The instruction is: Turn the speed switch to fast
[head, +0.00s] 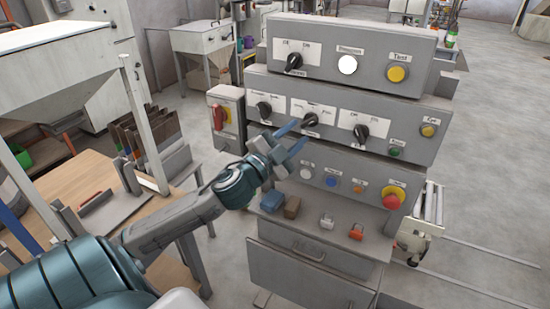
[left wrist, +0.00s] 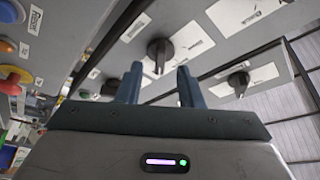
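The grey control cabinet's middle panel (head: 335,103) carries three black rotary switches on white label plates: a left one (head: 264,109), a middle one (head: 310,119) and a right one (head: 361,131). The label words are too small to tell surely which one is the speed switch. My left gripper (head: 302,131) is open and empty, just in front of and below the middle switch. In the left wrist view, a black switch (left wrist: 160,50) stands ahead between the two spread fingers, apart from them. Another switch (left wrist: 238,82) is to the right. My right gripper is not in view.
The upper panel has a black switch (head: 293,62), a white lamp (head: 347,65) and a yellow button (head: 397,73). A red emergency stop (head: 393,198) is on the lower panel. A red-handled box (head: 219,116) stands left of the panels.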

